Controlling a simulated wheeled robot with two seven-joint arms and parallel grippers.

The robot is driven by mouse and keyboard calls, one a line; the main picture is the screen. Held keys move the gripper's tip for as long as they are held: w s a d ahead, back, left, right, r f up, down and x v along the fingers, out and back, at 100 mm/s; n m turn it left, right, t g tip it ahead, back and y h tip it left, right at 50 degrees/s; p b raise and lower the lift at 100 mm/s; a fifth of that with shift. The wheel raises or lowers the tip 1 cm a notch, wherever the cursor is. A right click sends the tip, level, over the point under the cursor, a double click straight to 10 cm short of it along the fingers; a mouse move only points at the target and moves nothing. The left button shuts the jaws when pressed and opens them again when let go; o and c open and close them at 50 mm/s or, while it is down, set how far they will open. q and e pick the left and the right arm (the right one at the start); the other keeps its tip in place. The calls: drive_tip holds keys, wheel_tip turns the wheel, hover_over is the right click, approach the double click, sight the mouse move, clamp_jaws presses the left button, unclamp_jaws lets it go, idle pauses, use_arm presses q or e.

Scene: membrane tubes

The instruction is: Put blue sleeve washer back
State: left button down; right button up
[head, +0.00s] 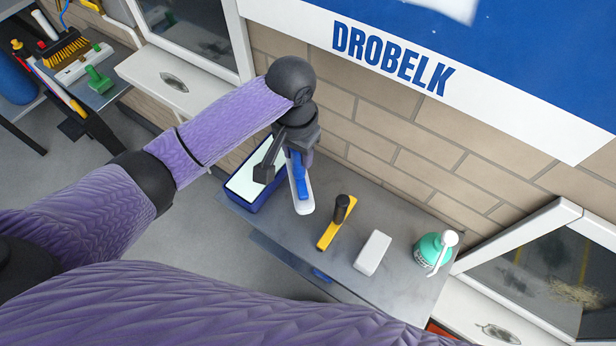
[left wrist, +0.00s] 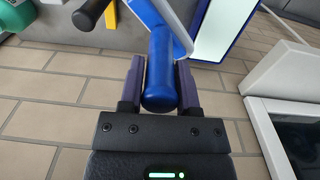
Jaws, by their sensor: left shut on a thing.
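The blue sleeve washer has a blue handle (head: 300,174) and a long white sleeve (head: 303,201). My left gripper (head: 299,154) is shut on the blue handle, at the back left of the grey table. In the left wrist view the rounded handle end (left wrist: 160,88) sits between the two purple fingers of my left gripper (left wrist: 160,78). The washer is beside the right edge of a blue tub (head: 241,199) with a pale inside; the tub also shows in the left wrist view (left wrist: 234,28). I cannot tell whether the sleeve touches the table or tub. My right gripper is not in view.
A brick wall (head: 380,125) rises behind. A second table with brushes (head: 62,50) stands far left.

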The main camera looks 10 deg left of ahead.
sight(300, 179)
use_arm(q)
drive_tip(key=f, duration=0.2)
drive_tip(key=w+f+b, duration=0.1)
drive_tip(key=shift+f, duration=0.4)
drive_tip(key=f+b, duration=0.1)
drive_tip(key=f, duration=0.3)
drive_tip(key=f+b, duration=0.1)
drive_tip(key=f, duration=0.1)
drive_tip(key=shift+s+b, duration=0.25)
drive_tip(key=shift+b, duration=0.05)
drive_tip(key=shift+f, duration=0.2)
drive_tip(key=shift+r, duration=0.15)
drive_tip(key=shift+c, duration=1.6)
unclamp_jaws()
wheel_tip(300, 179, up, 11)
drive_tip(key=p, duration=0.4)
drive_tip(key=shift+r, duration=0.5)
